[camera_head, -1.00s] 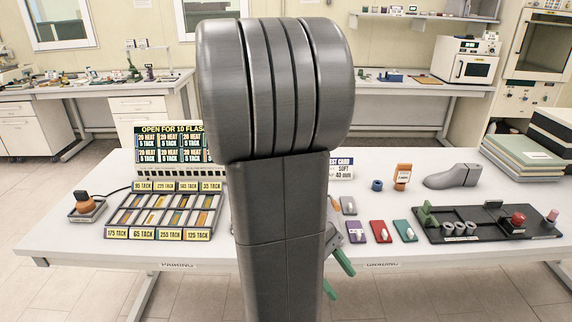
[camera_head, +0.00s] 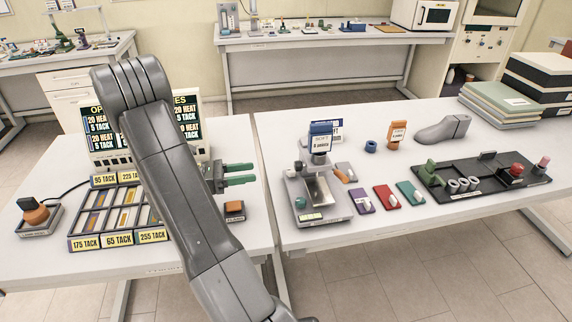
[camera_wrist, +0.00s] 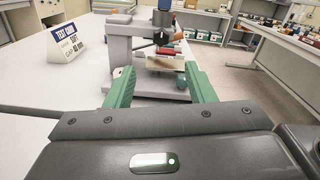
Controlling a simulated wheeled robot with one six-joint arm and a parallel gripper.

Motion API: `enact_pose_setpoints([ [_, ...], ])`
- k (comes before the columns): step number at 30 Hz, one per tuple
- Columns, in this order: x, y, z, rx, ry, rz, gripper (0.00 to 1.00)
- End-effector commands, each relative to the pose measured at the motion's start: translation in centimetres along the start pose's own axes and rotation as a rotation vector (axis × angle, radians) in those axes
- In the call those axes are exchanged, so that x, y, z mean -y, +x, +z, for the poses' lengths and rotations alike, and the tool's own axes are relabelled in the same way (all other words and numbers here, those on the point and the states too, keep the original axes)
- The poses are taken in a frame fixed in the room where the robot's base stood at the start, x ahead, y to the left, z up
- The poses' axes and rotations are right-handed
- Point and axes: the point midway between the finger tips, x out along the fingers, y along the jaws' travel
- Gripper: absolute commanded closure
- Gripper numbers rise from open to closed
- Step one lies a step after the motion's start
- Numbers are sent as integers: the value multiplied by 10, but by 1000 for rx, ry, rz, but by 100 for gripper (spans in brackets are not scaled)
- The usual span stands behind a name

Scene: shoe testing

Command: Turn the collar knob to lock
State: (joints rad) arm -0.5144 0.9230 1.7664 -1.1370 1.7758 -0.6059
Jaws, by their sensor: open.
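A grey tester stand (camera_head: 322,208) with a metal post stands on the right-hand table, topped by a blue head (camera_head: 321,128) with a white label. The stand also shows in the wrist view (camera_wrist: 121,46), straight ahead beyond the fingers, with its blue part (camera_wrist: 162,18) at the top. A small dark knob-like part (camera_wrist: 160,38) shows there below the blue part; I cannot tell for sure that it is the collar knob. My gripper (camera_head: 256,173) has green fingers, open and empty. It points right toward the stand, left of it and apart from it.
A tray of strips (camera_head: 75,243) and a boxed display (camera_head: 190,102) lie left, partly behind my arm. A small orange-topped block (camera_head: 235,211) lies below the gripper. Coloured cards (camera_head: 386,197), a black fixture board (camera_head: 470,192) and a grey shoe last (camera_head: 443,130) are right of the stand.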

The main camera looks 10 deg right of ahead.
Motion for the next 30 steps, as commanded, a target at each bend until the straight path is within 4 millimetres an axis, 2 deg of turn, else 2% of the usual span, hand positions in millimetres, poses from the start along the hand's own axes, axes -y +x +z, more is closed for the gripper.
enact_pose_setpoints([
  [12,3,81,2,-4,-2,-8,51],
  [18,2,111,1,-3,-1,-6,51],
  [24,2,126,0,-4,1,-3,51],
  [30,1,130,-1,-4,1,-3,51],
])
